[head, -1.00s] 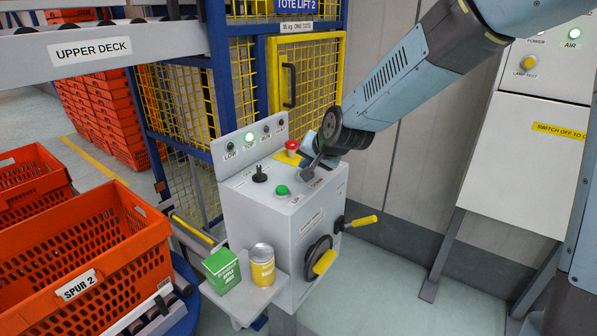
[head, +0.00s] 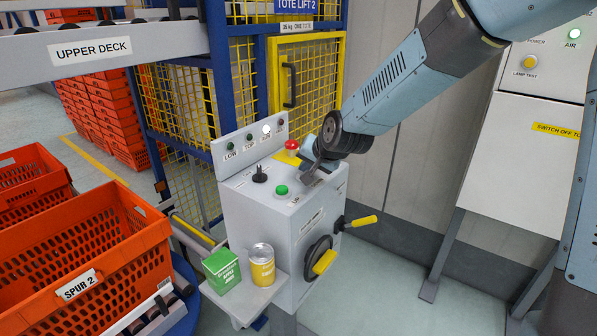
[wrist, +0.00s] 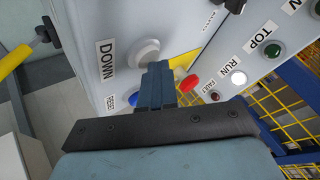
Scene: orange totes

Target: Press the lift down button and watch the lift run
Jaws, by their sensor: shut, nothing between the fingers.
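The grey control box (head: 262,215) of the tote lift stands in the middle of the head view. In the wrist view a pale round button (wrist: 144,54) sits beside the DOWN label (wrist: 107,62). My gripper (head: 309,178) is shut and empty, pointing down at the right of the box top. In the wrist view its fingertips (wrist: 158,70) overlap the edge of the DOWN button and look in contact with it. My gripper hides this button in the head view. The RUN lamp (head: 266,129) is lit white; the TOP lamp (head: 249,138) is dark.
A red stop button (head: 292,145), a green button (head: 281,190) and a black selector (head: 259,174) share the box top. A crank with a yellow handle (head: 364,221) sticks out right. A green box (head: 222,271) and a yellow can (head: 262,266) stand on the side shelf.

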